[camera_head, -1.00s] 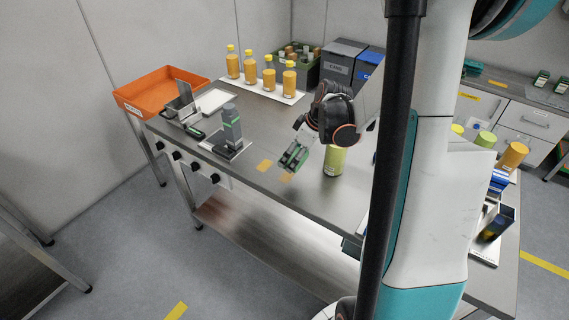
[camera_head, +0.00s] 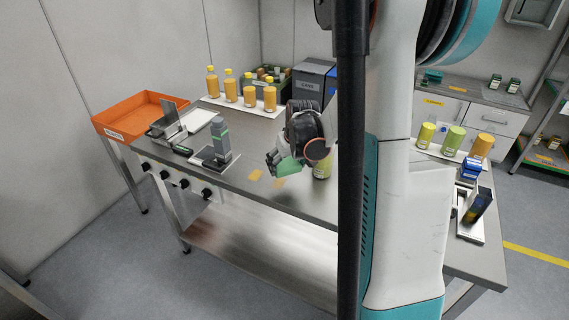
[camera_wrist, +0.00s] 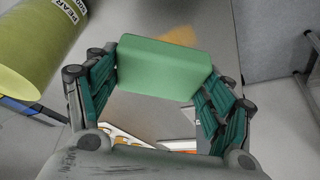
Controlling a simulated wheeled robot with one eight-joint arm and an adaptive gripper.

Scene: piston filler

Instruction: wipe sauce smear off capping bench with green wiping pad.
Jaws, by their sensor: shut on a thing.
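The green wiping pad (camera_wrist: 165,68) is a plain block held between the fingertips of my gripper (camera_wrist: 160,80). The pad also shows in the head view (camera_head: 289,166), below the wrist. The sauce smear shows as two flat orange patches, a left one (camera_head: 255,175) and a right one (camera_head: 279,183), near the front edge of the capping bench (camera_head: 240,178). My gripper is just behind and above the right patch. In the wrist view an orange patch (camera_wrist: 181,35) lies beyond the pad, partly hidden by it. I cannot tell whether the pad touches the bench.
A yellow-green jar labelled PEAR (camera_wrist: 38,45) stands close beside my gripper. Several orange bottles (camera_head: 249,90) stand at the back, and an orange tray (camera_head: 140,115) is at the left end.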

